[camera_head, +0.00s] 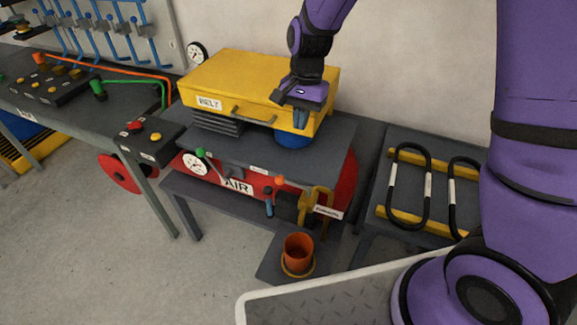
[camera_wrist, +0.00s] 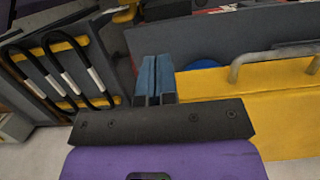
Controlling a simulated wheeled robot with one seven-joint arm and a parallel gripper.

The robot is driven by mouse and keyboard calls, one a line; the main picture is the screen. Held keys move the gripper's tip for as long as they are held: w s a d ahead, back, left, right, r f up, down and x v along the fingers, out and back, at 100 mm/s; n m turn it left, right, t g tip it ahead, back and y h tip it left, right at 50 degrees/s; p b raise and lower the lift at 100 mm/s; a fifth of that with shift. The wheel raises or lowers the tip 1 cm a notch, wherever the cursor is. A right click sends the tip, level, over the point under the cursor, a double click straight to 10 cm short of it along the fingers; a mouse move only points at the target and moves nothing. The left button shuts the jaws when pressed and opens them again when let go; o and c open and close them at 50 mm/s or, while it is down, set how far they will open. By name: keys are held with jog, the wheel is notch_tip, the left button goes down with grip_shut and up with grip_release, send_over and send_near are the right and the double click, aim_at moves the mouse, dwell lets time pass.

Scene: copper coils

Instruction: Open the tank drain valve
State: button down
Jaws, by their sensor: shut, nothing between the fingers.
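The red air tank (camera_head: 235,186) sits under a grey top in the head view, marked AIR. I cannot tell which of these is the drain valve. My gripper (camera_head: 301,120) is above the grey top, in front of the yellow box's right end, away from these parts. In the wrist view its blue fingers (camera_wrist: 155,70) are together and empty.
A yellow box (camera_head: 255,80) labelled BELT, with a front handle, stands on the tank's top. An orange cup (camera_head: 298,248) stands on a low plate below the fittings. A rack with black loops (camera_head: 410,185) is at right. Open floor lies front left.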

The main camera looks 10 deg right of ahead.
jog(key=shift+f, duration=0.1)
jog(key=s+a+f, duration=0.1)
jog(key=s+f, duration=0.1)
jog(key=f, duration=0.4)
jog(key=s+a+f, duration=0.2)
jog(key=f, duration=0.3)
jog(key=shift+s+f, duration=0.25)
jog(key=shift+f, duration=0.15)
jog(key=shift+s+a+n, duration=0.2)
jog(key=shift+n, duration=0.4)
jog(key=shift+s+a+n, duration=0.2)
jog(key=shift+n, duration=0.4)
